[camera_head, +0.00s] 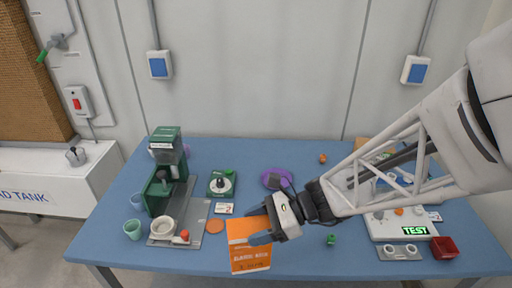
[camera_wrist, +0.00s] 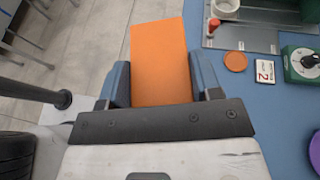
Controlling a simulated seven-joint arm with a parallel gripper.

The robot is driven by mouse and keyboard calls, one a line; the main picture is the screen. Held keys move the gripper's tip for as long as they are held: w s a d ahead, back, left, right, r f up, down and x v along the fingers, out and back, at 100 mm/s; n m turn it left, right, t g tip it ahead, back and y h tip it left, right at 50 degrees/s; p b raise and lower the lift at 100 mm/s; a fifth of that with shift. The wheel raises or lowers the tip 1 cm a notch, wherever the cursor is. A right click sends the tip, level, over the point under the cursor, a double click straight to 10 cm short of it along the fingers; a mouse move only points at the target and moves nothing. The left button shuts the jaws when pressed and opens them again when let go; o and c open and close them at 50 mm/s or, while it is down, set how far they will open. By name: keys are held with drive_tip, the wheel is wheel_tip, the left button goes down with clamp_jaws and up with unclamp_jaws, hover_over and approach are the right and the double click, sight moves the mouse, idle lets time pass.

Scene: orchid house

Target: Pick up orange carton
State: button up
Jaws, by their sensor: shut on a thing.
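The orange carton (camera_head: 248,248) is near the front edge of the blue table in the head view, with printed writing along its lower face. In the wrist view the carton (camera_wrist: 160,62) stands between the two blue fingers. My gripper (camera_head: 263,229) is shut on it, its fingers at the carton's upper right in the head view. The gripper (camera_wrist: 161,88) also shows at the bottom of the wrist view. I cannot tell whether the carton's base touches the table.
An orange disc (camera_head: 215,226), a small card (camera_head: 224,208) and a green dial box (camera_head: 222,184) lie nearby. A purple item (camera_head: 273,178) and red box (camera_head: 444,247) are further right.

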drive_tip(key=shift+s+d+r, duration=0.1)
drive_tip(key=shift+s+d, duration=0.25)
drive_tip(key=shift+s, duration=0.3)
drive_tip(key=shift+s+d+r, duration=0.1)
drive_tip(key=shift+s+d, duration=0.25)
drive_tip(key=shift+s, duration=0.3)
